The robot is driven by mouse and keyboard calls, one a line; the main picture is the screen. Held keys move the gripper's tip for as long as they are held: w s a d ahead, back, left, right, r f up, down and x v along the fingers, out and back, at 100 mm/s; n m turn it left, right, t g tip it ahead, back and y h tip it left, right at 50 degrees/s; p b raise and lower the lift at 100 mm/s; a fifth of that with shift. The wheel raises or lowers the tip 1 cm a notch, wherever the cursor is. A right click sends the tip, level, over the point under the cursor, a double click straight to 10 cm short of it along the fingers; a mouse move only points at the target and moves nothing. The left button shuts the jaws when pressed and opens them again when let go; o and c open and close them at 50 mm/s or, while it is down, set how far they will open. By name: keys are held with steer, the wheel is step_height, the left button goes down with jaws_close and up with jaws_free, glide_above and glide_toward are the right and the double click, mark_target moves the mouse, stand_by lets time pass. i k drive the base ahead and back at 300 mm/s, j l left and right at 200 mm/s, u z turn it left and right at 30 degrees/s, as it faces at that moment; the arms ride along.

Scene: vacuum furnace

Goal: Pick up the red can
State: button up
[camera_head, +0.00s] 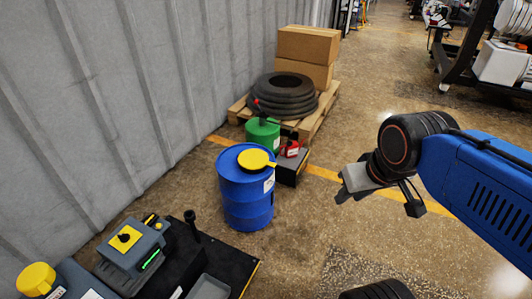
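A small red can (291,149) with a pale label sits on a dark box (292,166), right behind the blue drum. My gripper (341,188) hangs in the air at right of centre, to the right of and nearer than the red can, apart from it. Its grey fingers point left, and nothing is visibly held. The gap between the fingers is too small and foreshortened to judge. My blue arm reaches in from the right edge.
A blue drum (245,202) with a yellow lid (256,160) stands in front of the box. A green canister (262,135) is beside the can. Floor is clear between box and gripper.

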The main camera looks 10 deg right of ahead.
mark_target(291, 149)
steer(key=z, duration=0.3)
steer(key=u, duration=2.1)
steer(key=l+z, duration=0.1)
steer(key=z, duration=2)
steer(key=i+l+u, duration=0.1)
steer(key=i+l, duration=0.4)
steer(key=i, duration=0.25)
steer(key=u, duration=0.05)
